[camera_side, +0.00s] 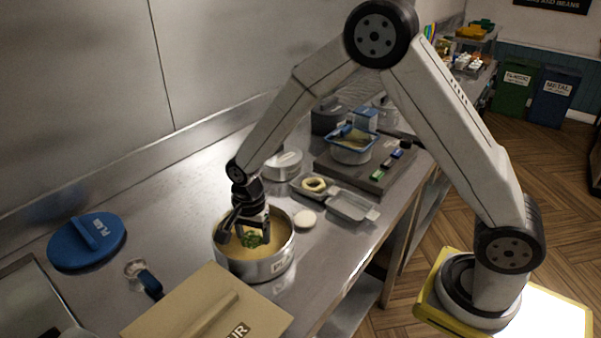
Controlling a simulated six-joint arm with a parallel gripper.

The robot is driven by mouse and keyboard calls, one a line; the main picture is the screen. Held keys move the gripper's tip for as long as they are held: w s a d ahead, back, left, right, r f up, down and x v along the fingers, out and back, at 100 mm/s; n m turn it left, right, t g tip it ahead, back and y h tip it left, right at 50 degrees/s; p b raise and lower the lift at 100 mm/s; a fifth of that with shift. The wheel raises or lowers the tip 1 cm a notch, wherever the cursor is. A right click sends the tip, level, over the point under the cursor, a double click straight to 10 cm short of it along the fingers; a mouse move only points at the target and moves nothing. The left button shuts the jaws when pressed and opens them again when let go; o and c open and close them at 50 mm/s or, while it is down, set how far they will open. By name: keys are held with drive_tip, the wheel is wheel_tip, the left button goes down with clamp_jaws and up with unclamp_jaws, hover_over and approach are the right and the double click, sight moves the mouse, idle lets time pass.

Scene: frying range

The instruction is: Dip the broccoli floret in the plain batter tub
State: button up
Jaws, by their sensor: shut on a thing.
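My gripper (248,232) points down inside the rim of a round metal tub (262,268) of tan batter (275,232). It is shut on the green broccoli floret (252,240), which is low in the tub at about the batter's surface. I cannot tell how much of the floret is under the batter. The label on the tub's front is too small to read surely.
A tan lidded box (205,310) stands in front of the tub. A pale round piece (305,219) and a tray with a ring (345,204) lie right. A blue-rimmed fryer pot (351,153) stands behind.

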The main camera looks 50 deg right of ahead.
drive_tip(key=shift+r, duration=4.3)
drive_tip(key=shift+r, duration=0.1)
drive_tip(key=shift+r, duration=1.4)
